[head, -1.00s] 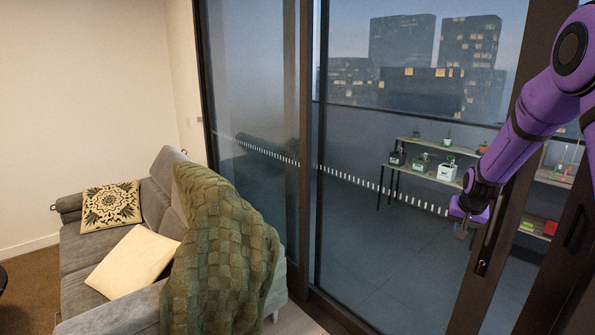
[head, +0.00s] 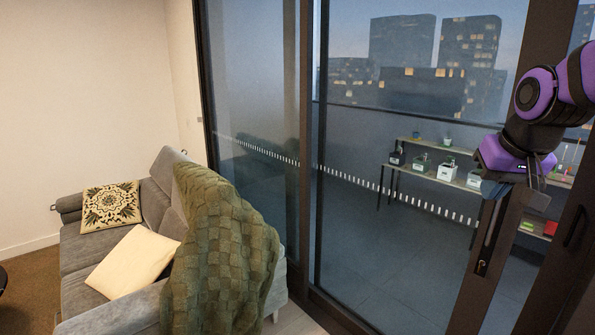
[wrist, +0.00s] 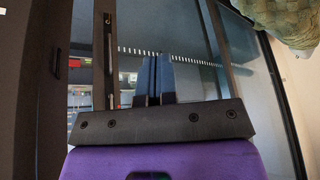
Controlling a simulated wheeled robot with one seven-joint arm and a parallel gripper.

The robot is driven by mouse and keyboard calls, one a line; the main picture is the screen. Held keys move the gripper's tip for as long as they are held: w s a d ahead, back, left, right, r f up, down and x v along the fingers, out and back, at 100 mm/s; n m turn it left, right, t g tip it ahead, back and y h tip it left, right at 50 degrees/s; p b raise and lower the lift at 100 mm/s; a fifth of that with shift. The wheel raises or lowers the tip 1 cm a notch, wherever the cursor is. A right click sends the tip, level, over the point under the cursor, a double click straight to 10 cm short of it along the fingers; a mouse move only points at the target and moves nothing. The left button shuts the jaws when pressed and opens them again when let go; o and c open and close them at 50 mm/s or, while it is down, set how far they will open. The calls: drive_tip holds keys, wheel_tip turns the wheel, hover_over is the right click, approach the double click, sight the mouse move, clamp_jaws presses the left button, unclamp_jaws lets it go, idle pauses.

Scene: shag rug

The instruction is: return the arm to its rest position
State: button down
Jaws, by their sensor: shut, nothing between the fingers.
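My purple and black arm is folded at the right of the head view, in front of the sliding glass door's frame. In the wrist view my gripper (wrist: 153,78) shows with its two blue-grey fingers together and nothing between them. The fingers point toward the glass door. In the head view the fingers are hard to make out against the dark frame below the wrist.
A grey sofa (head: 72,246) with a green knitted throw (head: 222,250) and two cushions stands at the left. The glass door (head: 390,240) has a dark frame and a handle (head: 482,268). Behind it, shelves (head: 425,172) hold several small pots.

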drive_tip(key=s+a+n, duration=0.1)
drive_tip(key=s+a, duration=0.2)
drive_tip(key=s, duration=1.3)
drive_tip(key=shift+s+a+r+n, duration=0.15)
drive_tip(key=shift+s+r+n, duration=0.15)
drive_tip(key=shift+s+n, duration=0.1)
